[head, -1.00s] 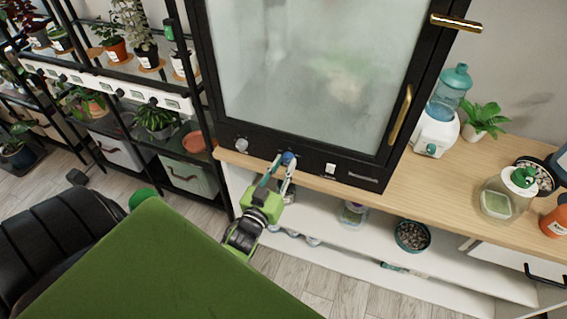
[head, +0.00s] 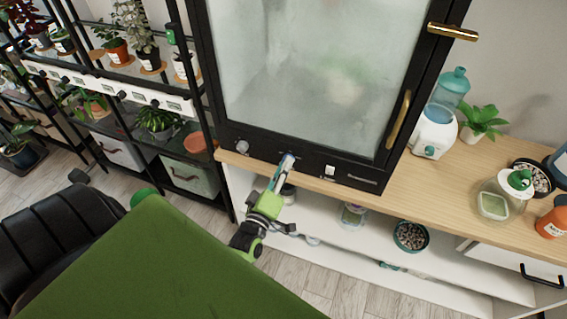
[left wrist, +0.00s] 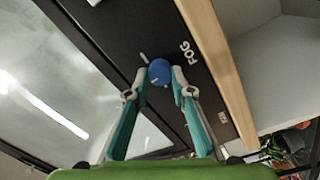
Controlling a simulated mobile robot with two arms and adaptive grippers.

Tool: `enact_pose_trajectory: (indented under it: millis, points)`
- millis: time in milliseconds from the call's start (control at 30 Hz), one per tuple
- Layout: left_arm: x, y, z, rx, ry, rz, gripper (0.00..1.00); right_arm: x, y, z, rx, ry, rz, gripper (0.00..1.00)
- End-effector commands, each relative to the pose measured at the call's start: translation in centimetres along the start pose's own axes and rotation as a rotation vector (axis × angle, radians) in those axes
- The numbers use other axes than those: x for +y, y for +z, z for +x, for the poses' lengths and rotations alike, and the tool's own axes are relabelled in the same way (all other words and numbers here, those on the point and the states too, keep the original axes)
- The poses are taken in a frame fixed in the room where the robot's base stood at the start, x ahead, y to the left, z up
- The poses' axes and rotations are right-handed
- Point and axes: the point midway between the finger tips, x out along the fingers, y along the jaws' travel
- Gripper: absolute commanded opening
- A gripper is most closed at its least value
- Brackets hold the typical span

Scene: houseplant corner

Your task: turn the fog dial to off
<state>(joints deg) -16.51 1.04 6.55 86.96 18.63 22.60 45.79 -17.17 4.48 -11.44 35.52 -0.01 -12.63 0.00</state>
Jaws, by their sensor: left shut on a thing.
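The fog dial is a round blue knob with a pale mark on it; it shows in the left wrist view (left wrist: 159,72) beside the white "FOG" lettering on the black front panel of the glass-doored cabinet (head: 305,80). A short white tick is on the panel by the dial. My left gripper (head: 286,160) reaches up to this panel in the head view and hides most of the dial there. In the left wrist view its two teal fingers (left wrist: 160,82) are on either side of the dial, shut on it. My right gripper is not in view.
A pale knob (head: 242,147) and a white switch (head: 330,170) sit on the same panel, left and right of the dial. The wooden top (head: 400,185) carries a humidifier (head: 434,132), a plant (head: 482,120) and a jar (head: 495,203) at right. A plant rack (head: 120,75) stands at left.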

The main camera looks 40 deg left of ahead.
Motion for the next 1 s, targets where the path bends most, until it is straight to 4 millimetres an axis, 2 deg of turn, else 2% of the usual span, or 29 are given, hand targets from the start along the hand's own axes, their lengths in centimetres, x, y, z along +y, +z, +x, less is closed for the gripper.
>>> enact_pose_trajectory:
  millis: [1000]
  points:
    - [0.1, 0.2, 0.1, 0.039, -0.006, -0.922, 0.01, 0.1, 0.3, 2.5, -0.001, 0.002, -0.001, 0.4]
